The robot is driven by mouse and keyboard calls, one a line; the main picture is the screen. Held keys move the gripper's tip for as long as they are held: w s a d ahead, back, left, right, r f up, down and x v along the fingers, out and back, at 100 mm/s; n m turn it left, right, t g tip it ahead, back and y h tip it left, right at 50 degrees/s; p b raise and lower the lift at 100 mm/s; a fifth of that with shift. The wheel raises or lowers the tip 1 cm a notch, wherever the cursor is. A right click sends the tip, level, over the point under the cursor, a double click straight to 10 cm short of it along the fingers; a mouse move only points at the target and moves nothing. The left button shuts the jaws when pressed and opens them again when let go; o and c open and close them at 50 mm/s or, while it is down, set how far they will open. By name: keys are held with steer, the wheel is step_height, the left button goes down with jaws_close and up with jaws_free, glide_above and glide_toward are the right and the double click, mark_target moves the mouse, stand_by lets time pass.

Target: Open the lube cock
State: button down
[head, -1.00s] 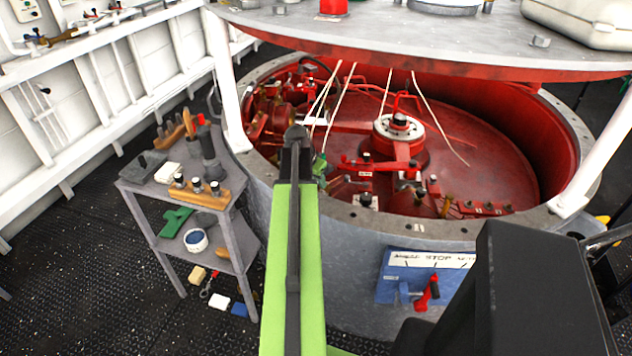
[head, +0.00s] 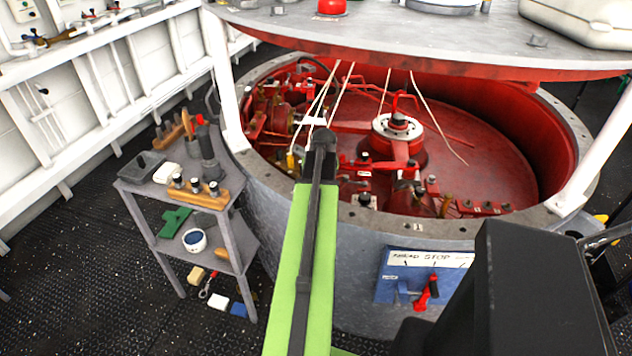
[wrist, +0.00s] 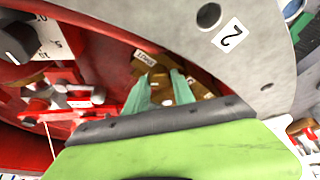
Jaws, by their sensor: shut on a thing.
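My gripper (wrist: 164,91) shows in the wrist view as two pale green fingers inside the red pan. It is shut on a small brass piece (wrist: 160,82) between the fingers, which looks like the lube cock. Its handle position cannot be read because the fingers cover part of it. A tan tag (wrist: 143,62) with small lettering, unreadable here, sits just beyond the fingers. In the head view my green arm hides the gripper and most of the cock. A yellow brass part (head: 291,160) shows just left of the arm's end.
The grey pan rim (head: 400,227) with bolt holes curves close to my arm. Red machinery (head: 403,150) fills the pan, under a round tabletop (head: 430,30). A tool shelf (head: 150,190) stands left. A blue lever panel (head: 388,285) is at front.

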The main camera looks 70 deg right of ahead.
steer(key=n, duration=0.2)
steer(key=n+t+y, duration=0.1)
steer(key=n, duration=0.1)
steer(key=shift+s+d, duration=0.15)
steer(key=shift+d, duration=0.2)
steer(key=shift+n+t+y, duration=0.4)
steer(key=shift+n+y, duration=0.2)
steer(key=shift+n, duration=1.6)
steer(key=shift+a, duration=0.1)
steer(key=c, duration=1.3)
jaws_free()
steer(key=shift+c, duration=0.2)
